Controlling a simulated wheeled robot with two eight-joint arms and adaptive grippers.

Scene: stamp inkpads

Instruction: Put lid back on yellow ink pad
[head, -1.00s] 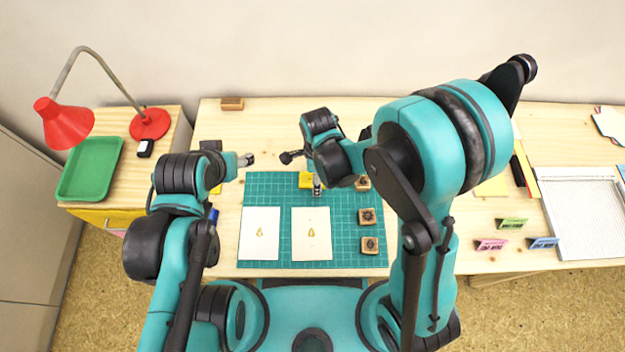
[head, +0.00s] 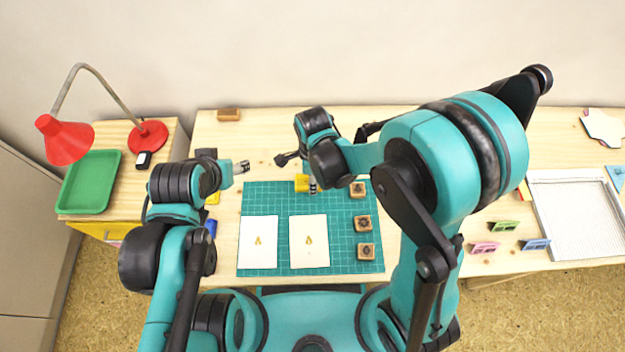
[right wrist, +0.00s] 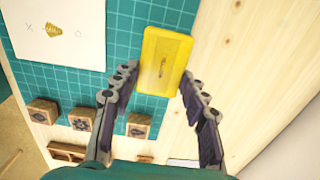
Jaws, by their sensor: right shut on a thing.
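A yellow rectangular piece with a dark mark on top, seemingly the ink pad lid (right wrist: 163,60), lies between the fingertips of my right gripper (right wrist: 153,82) in the right wrist view. The gripper is shut on it, over the mat's edge. In the head view, the lid (head: 302,183) and right gripper (head: 313,187) are at the mat's far edge, partly behind my arm. Another yellow piece (head: 213,198), possibly the pad, shows left of the mat, mostly hidden by my left arm. My left gripper (head: 243,167) is near the mat's far left corner; its jaws are too small to read.
The green cutting mat (head: 283,207) carries two white cards (head: 258,255) with yellow prints. Several wooden stamps (head: 362,222) line its right side. A blue item (head: 210,226) sits beside my left arm. The table behind the mat is mostly clear.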

